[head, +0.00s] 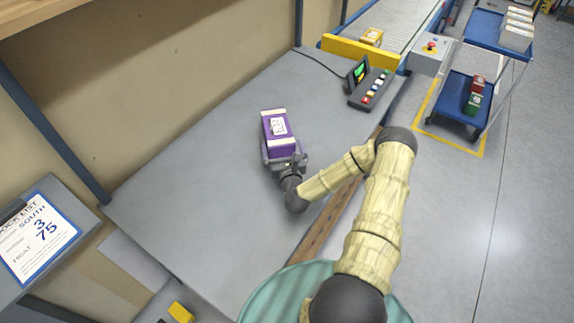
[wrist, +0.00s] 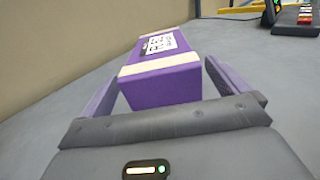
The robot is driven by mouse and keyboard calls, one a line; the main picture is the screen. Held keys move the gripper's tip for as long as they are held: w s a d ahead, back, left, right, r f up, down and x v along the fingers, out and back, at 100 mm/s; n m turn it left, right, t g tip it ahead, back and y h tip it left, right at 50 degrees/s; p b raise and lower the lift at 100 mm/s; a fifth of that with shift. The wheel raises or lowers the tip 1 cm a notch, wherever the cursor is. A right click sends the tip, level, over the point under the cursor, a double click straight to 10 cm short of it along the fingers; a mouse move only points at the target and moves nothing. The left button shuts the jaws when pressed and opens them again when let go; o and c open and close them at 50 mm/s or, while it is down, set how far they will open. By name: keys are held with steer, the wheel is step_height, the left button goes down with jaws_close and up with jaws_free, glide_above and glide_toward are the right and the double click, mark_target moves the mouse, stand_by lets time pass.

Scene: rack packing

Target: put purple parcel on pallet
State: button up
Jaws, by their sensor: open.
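The purple parcel (head: 283,147) with cream bands and a white printed label lies on the grey table. In the wrist view the parcel (wrist: 165,85) is straight ahead, its near end between the fingers. My gripper (head: 284,158) is open, with one purple finger on each side of the parcel. Gaps show beside both fingers in the wrist view, wider on the right. A low blue platform (head: 452,97) stands on the floor at the right, inside a yellow outline, with a red and a green parcel on it. I cannot tell for sure that it is the pallet.
A control box (head: 371,88) with coloured buttons sits at the table's far right. Behind it are a yellow barrier (head: 360,52) and a roller conveyor (head: 400,25) with a yellow parcel. An upper blue shelf (head: 484,30) holds white boxes. The table around the parcel is clear.

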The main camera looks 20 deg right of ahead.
steer(key=s, duration=0.3)
steer(key=s+a+b, duration=0.1)
steer(key=s, duration=0.2)
steer(key=shift+s+a+f, duration=0.1)
steer(key=shift+s+a, duration=0.05)
steer(key=shift+s, duration=0.25)
steer(key=shift+s+a, duration=0.15)
steer(key=shift+s, duration=0.15)
steer(key=shift+s, duration=0.15)
